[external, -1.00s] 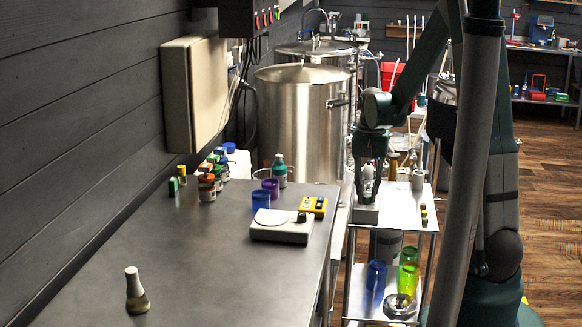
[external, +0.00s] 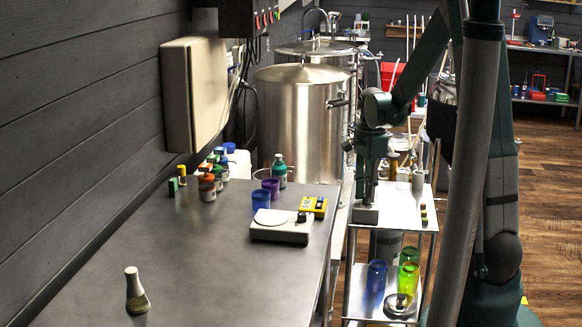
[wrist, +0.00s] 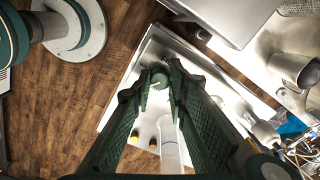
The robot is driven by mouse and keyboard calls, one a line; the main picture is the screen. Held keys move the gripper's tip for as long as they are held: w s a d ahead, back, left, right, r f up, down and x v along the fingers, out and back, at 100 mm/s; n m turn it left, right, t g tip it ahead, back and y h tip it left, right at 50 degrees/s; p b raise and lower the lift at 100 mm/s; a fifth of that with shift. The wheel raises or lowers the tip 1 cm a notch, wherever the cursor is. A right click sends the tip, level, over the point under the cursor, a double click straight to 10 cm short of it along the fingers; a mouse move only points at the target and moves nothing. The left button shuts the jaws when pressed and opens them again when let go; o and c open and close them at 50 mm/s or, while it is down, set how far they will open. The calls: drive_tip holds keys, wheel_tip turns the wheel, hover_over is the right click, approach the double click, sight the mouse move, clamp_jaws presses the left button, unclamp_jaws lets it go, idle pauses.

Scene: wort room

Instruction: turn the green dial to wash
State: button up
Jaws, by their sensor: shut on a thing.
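A small grey box (external: 366,215) sits on the top shelf of the metal cart, under my gripper (external: 370,200). My gripper points straight down with its fingertips at the top of the box. In the wrist view, my gripper (wrist: 160,78) has its two fingers on either side of a small round pale-green piece, which looks like the green dial (wrist: 159,82). The fingers are closed on it. In the external view the dial is hidden by the fingers.
The counter (external: 225,265) on the left carries a scale (external: 281,227), and steel tanks (external: 300,120) stand behind.

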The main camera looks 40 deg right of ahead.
drive_tip(key=m, duration=0.5)
drive_tip(key=shift+m, duration=2.6)
drive_tip(key=shift+w, duration=0.1)
drive_tip(key=o, duration=0.9)
drive_tip(key=shift+r, duration=0.1)
drive_tip(key=shift+r, duration=5.9)
drive_tip(key=shift+a, duration=0.1)
